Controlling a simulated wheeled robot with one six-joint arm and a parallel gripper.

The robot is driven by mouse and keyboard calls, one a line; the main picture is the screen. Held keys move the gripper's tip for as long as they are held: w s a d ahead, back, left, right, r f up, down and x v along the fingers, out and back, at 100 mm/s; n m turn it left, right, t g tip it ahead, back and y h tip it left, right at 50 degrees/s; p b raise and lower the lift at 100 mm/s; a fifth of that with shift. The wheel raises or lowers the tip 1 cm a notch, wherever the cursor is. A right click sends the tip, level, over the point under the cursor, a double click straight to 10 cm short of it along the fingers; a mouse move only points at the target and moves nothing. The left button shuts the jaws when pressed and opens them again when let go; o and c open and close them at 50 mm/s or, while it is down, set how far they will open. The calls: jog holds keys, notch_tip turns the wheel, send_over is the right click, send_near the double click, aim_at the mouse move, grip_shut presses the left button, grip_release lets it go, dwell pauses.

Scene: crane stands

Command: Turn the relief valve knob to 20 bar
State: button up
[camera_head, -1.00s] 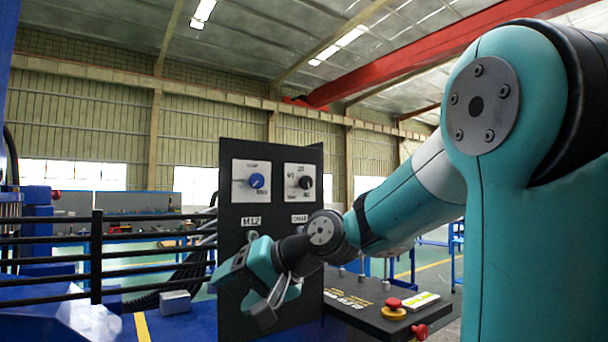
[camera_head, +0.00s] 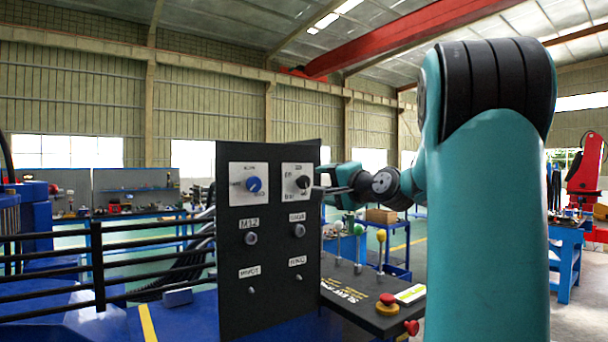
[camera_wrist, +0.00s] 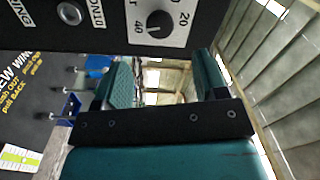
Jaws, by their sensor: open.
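A black knob (camera_head: 303,182) sits on a white dial plate at the upper right of the dark control panel (camera_head: 231,270). In the wrist view the same knob (camera_wrist: 159,23) is near the top, with the numbers 20 and 40 beside it; its exact pointer setting is too small to read. My gripper (camera_head: 333,187) is just right of the panel at about knob height, apart from the knob. In the wrist view my gripper (camera_wrist: 163,65) shows two teal fingers spread wide with nothing between them, the knob beyond their tips.
A blue knob (camera_head: 253,184) is on the dial to the left, with smaller buttons below. A desk with levers and a red emergency button (camera_head: 388,299) stands right of the panel. Black railings (camera_head: 97,260) are at left. Blue carts are behind.

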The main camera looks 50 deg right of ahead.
aim_at(305, 183)
jog(key=p+x, duration=0.3)
jog(key=x, duration=0.5)
jog(key=shift+w+r+p, duration=0.15)
jog(key=shift+w+p, duration=0.1)
jog(key=shift+p, duration=0.15)
jog(key=shift+w+d, duration=0.1)
jog(key=shift+w, duration=0.55)
jog(key=c, duration=0.9)
jog(key=shift+c, duration=0.2)
jog(key=shift+f, duration=0.3)
